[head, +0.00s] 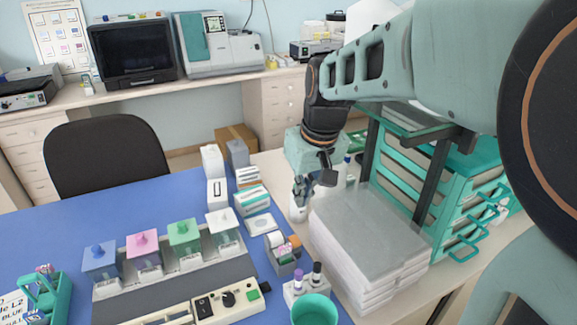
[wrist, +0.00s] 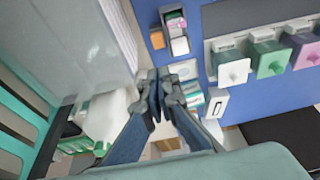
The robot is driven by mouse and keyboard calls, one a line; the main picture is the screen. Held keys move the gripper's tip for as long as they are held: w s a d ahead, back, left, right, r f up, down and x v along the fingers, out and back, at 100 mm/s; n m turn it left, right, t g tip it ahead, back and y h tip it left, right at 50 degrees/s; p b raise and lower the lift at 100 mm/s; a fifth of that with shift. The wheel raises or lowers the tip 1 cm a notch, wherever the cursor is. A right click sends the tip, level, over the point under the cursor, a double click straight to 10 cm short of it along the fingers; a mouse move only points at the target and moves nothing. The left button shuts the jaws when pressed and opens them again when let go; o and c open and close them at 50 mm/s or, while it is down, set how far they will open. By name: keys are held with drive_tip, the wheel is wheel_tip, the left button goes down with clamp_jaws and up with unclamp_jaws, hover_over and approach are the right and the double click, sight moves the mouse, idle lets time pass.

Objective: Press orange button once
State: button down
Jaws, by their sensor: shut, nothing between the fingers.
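My gripper (head: 303,192) is shut and empty, hanging above the table just left of the stack of white sheets in the head view. In the wrist view its fingertips (wrist: 160,84) are together in the middle. The staining station's control panel (head: 232,300) is at the lower middle of the head view, left of and nearer than my gripper. It bears a black knob (head: 228,298), a green button (head: 253,292) and a dark switch. I cannot make out an orange button on it. The panel is outside the wrist view.
Blue, pink, green and white lidded jars (head: 184,238) stand behind the panel. A small organizer (head: 285,262) with an orange item (head: 293,241) is right of them. The paper stack (head: 365,240) and teal drawer rack (head: 450,195) are on the right. A teal cup (head: 314,309) stands in front.

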approach(294, 238)
drive_tip(key=x, duration=0.5)
drive_tip(key=shift+w+a, duration=0.1)
drive_tip(key=shift+w, duration=0.1)
drive_tip(key=shift+f, duration=0.75)
